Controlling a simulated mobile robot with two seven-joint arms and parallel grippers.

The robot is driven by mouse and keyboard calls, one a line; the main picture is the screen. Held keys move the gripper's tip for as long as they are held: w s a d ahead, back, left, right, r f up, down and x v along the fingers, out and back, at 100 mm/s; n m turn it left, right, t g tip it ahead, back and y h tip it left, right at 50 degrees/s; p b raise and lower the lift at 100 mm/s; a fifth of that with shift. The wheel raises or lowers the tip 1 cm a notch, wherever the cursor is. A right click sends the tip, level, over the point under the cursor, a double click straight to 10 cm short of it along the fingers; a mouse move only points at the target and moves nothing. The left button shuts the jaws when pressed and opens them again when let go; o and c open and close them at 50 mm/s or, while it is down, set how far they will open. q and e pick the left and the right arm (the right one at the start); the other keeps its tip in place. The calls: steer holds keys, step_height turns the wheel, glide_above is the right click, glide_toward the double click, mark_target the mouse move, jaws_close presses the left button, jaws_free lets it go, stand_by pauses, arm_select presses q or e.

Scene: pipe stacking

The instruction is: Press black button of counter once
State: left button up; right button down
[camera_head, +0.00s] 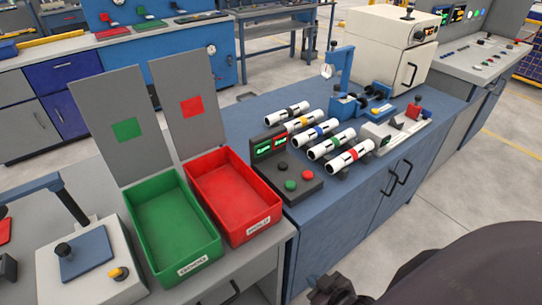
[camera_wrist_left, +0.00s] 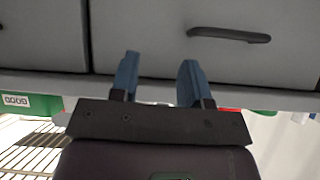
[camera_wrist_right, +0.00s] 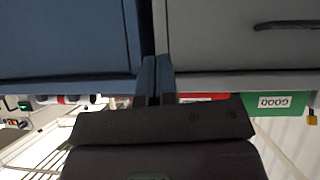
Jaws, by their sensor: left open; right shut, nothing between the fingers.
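The counter (camera_head: 293,190) is a dark grey box on the blue bench, right of the red bin. My right gripper (camera_head: 333,291) is at the bottom edge of the head view, in front of the blue bench and well below the counter. In the right wrist view (camera_wrist_right: 154,80) its fingers are shut and empty, facing cabinet fronts. My left gripper (camera_wrist_left: 160,62) is open and empty, facing grey drawers; the head view does not show it.
A green bin (camera_head: 172,228) and a red bin (camera_head: 232,195) stand left of the counter, with two tall grey panels behind. Several white pipes with coloured bands (camera_head: 325,140) lie right of it on holders. The bench edge lies between my right gripper and the counter.

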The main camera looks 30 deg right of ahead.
steer(key=shift+w, duration=0.1)
arm_select(q)
steer(key=shift+a, duration=0.1)
